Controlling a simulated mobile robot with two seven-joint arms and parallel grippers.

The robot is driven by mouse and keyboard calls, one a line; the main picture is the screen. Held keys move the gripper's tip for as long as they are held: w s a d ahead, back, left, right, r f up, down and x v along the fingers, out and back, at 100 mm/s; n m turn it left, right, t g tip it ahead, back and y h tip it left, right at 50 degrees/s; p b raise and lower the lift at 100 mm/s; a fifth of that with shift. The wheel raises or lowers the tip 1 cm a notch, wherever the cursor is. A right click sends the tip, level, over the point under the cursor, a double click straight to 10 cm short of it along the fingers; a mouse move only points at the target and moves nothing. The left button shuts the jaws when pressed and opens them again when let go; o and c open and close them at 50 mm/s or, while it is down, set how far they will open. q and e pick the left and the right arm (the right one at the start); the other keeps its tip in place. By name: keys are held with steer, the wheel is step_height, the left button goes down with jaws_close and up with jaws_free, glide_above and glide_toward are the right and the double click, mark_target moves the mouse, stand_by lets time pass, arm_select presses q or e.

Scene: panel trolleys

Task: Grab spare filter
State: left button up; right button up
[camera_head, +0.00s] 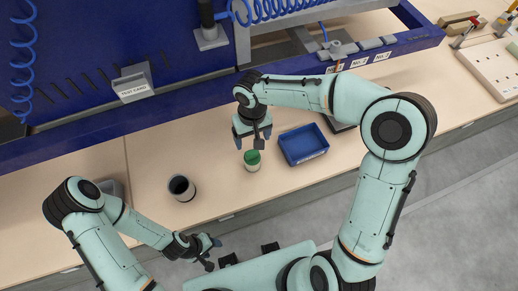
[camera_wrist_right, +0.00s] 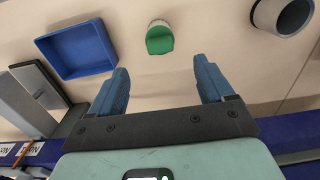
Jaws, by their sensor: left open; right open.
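A small cylinder with a green top and pale body, likely the spare filter (camera_head: 252,160), stands on the light wooden bench. It also shows in the right wrist view (camera_wrist_right: 159,38), upper middle, ahead of the fingers. My right gripper (camera_head: 252,144) is open just behind it in the head view. In the right wrist view the right gripper's blue fingers (camera_wrist_right: 160,82) are spread apart with nothing between them. My left gripper (camera_head: 214,250) is open and empty near the bench's front edge, away from the cylinder.
A blue tray (camera_head: 303,145) lies right of the green-topped cylinder. A grey-white cup with a dark inside (camera_head: 182,188) stands to its left. A blue panel frame (camera_head: 100,128) with a test card holder (camera_head: 133,84) rises behind. Bare bench lies between cup and cylinder.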

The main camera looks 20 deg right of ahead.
glide_above(252, 152)
steer(key=f, duration=0.6)
steer(key=shift+s+d+f+b, duration=0.2)
steer(key=shift+s+b, duration=0.1)
steer(key=shift+s, duration=0.1)
steer(key=shift+w+a+f, duration=0.1)
steer(key=shift+w+f, duration=0.1)
steer(key=shift+f, duration=1.3)
steer(key=shift+w+a+f, duration=0.1)
steer(key=shift+w+f, duration=0.1)
steer(key=shift+f, duration=1.25)
steer(key=c, duration=1.4)
steer(key=shift+r, duration=0.1)
